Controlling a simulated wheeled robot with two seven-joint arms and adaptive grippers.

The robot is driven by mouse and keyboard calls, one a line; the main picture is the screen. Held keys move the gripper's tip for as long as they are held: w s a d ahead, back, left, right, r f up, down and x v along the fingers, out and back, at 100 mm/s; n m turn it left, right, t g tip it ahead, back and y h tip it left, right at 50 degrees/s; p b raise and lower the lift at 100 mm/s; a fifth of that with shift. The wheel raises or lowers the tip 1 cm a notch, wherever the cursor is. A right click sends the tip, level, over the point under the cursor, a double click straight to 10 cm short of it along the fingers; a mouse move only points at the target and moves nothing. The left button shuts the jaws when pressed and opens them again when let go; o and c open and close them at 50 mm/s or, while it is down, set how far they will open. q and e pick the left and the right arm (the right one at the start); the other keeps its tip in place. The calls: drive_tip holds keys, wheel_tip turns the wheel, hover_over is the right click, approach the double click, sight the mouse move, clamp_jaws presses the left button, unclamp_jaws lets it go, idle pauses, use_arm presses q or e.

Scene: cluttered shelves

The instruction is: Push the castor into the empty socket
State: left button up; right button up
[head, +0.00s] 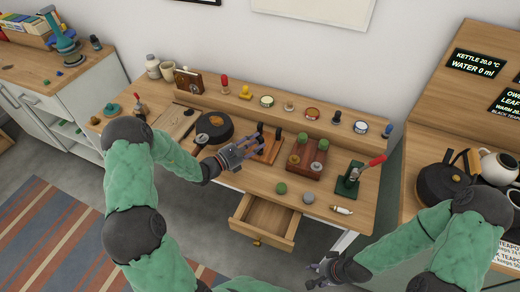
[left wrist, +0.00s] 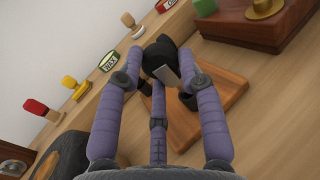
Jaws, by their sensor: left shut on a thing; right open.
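The castor (left wrist: 160,52), a black wheel part with a grey metal piece (left wrist: 167,75), is between the fingers of my left gripper (left wrist: 160,62). In the head view my left gripper (head: 250,147) is shut on it above a small wooden board (head: 270,151), which also shows in the left wrist view (left wrist: 232,78). The fingers hide part of the castor. I cannot make out an empty socket. A dark red-brown block (head: 304,165) with several round pieces stands just right of the board. My right gripper (head: 318,275) is open and empty, low in front of the bench.
A green press with a red handle (head: 348,182) stands at the bench's right. A round black pan-like thing (head: 215,124) is left of my left gripper. Stamps and tins (head: 267,100) line the back ledge. An open drawer (head: 262,222) sticks out below the front edge.

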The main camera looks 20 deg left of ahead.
use_arm(q)
drive_tip(key=shift+f+b, duration=0.8)
drive_tip(key=shift+f, duration=0.55)
idle(0.7)
drive_tip(key=o, duration=1.2)
drive_tip(key=v, duration=1.2)
drive_tip(key=shift+s, duration=0.1)
